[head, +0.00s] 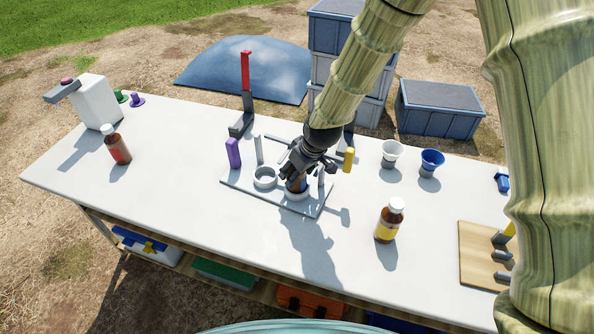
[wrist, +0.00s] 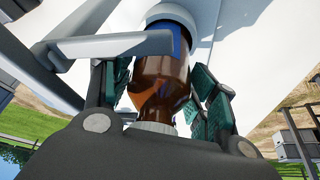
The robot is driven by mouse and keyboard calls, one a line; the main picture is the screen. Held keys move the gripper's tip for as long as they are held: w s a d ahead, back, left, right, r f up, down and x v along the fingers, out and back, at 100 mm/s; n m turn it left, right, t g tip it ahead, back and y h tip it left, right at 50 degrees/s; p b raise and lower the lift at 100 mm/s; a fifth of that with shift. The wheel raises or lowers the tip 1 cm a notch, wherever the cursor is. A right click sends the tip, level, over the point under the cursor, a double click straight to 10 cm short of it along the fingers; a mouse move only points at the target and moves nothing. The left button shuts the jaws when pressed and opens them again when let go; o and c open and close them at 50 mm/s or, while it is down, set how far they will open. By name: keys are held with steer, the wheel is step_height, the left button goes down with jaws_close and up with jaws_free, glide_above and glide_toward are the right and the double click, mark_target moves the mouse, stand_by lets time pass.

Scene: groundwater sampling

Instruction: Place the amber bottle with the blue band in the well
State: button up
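The amber bottle with the blue band (head: 297,185) stands in the front white ring-shaped well (head: 296,196) of a grey plate. In the wrist view, the bottle (wrist: 160,80) has its pale cap towards me and its blue band by the white ring (wrist: 190,12). My gripper (head: 300,172) is around the bottle from above, with a finger on each side. The fingers look spread, with a narrow gap beside the glass at left; contact on the right is unclear. My gripper hides the bottle's top in the head view.
A second ring (head: 265,177) stands left of the bottle, near thin grey posts (head: 258,150). A purple block (head: 233,152) and a yellow one (head: 348,160) flank them. A yellow-banded bottle (head: 388,222) stands right, a red-banded one (head: 117,147) far left. The table's front middle is clear.

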steer(key=b+v, duration=0.1)
steer(key=v, duration=1.1)
stand_by(0.4)
steer(key=shift+s+r, duration=0.1)
stand_by(0.7)
